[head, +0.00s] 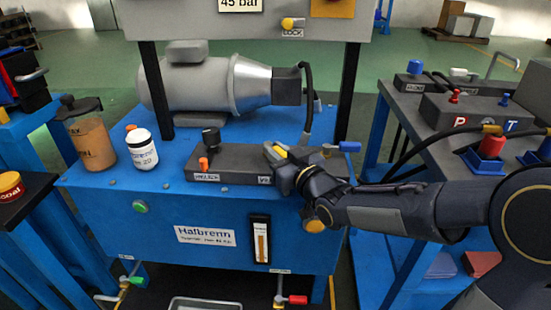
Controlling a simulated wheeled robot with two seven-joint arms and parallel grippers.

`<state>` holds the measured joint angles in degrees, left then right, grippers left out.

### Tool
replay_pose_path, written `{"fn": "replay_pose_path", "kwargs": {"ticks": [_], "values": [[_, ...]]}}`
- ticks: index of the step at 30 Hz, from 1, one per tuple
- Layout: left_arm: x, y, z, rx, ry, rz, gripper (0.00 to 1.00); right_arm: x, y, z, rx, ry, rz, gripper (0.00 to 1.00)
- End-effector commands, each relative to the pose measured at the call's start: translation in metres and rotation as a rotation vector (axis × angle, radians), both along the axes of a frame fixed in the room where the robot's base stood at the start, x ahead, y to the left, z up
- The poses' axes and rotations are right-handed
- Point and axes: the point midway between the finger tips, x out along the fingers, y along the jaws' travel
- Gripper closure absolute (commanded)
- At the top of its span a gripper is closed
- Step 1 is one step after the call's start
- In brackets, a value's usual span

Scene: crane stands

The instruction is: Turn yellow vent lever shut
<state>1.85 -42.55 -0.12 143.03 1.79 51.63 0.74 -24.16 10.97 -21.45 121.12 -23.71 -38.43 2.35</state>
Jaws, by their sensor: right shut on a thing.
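The yellow vent lever (280,152) shows as a small yellow piece on the dark grey valve block (230,178), above a partly covered label that starts with "VE". My right gripper (275,157) reaches in from the right and is shut on the yellow vent lever. Its fingers and wrist hide most of the lever and the right part of the block, so the lever's exact angle cannot be told. My left gripper is not in view.
The block sits on a blue tank unit (165,222) with a grey motor (205,85) behind. An orange knob (203,163), a black knob (211,138) and a blue lever (348,147) are close by. A white jar (141,150) stands left. A blue-framed bench (402,102) stands right.

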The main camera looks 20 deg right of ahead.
Motion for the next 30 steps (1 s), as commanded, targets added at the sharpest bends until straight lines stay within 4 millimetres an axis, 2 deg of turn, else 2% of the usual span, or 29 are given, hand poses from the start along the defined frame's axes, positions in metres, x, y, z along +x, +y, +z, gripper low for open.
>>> {"fn": "replay_pose_path", "kwargs": {"ticks": [13,14,18,26,30], "values": [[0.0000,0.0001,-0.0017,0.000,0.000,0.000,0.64,0.0002,-0.0011,-0.0001,0.000,0.002,0.008,1.00],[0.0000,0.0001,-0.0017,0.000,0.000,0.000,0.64,0.0002,-0.0011,-0.0001,0.000,0.002,0.008,0.79],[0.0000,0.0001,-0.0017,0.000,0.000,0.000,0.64,0.0003,-0.0009,0.0000,0.001,0.001,0.008,0.61],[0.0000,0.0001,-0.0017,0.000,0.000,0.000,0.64,0.0000,-0.0005,0.0002,0.000,0.000,0.009,0.60],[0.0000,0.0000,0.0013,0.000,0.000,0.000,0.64,-0.0088,-0.0044,0.0015,0.001,0.000,0.008,0.60]]}}
